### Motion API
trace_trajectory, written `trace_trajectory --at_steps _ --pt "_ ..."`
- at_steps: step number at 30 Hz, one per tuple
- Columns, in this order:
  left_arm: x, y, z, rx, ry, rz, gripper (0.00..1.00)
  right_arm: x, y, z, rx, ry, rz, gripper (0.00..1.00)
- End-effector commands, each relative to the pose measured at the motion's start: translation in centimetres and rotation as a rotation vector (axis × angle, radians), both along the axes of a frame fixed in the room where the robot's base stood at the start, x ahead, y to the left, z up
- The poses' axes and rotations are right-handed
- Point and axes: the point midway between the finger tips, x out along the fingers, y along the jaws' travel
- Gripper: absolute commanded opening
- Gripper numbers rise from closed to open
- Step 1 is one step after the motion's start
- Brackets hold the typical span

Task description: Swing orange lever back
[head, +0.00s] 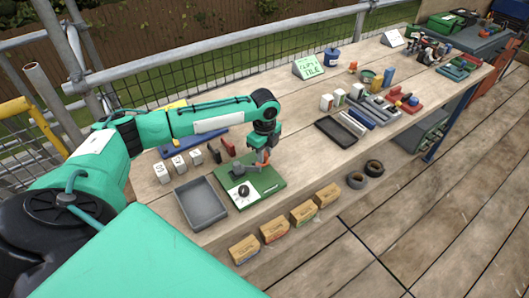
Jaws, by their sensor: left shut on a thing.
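The orange lever (264,163) stands up from a grey fixture (246,169) on a green base (265,186) on the workbench. A white patch with a dark round part lies at the base's front left. My left gripper (262,154) points down over the fixture and is shut on the orange lever. The gripper hides the lever's upper part. My right gripper is not in view.
A grey tray (201,203) lies left of the green base. White labelled blocks (179,162) stand behind the tray. A dark tray (336,132) lies farther right, past some bare wood.

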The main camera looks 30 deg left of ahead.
Motion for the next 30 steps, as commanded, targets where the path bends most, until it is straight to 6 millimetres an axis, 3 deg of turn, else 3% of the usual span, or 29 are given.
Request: trace_trajectory --at_steps 18,30 --pt "0.7 2.5 0.5 0.0 0.002 0.332 0.0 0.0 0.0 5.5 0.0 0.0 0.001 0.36" --pt "0.8 3.8 0.2 0.0 0.001 0.511 0.0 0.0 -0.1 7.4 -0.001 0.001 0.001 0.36"
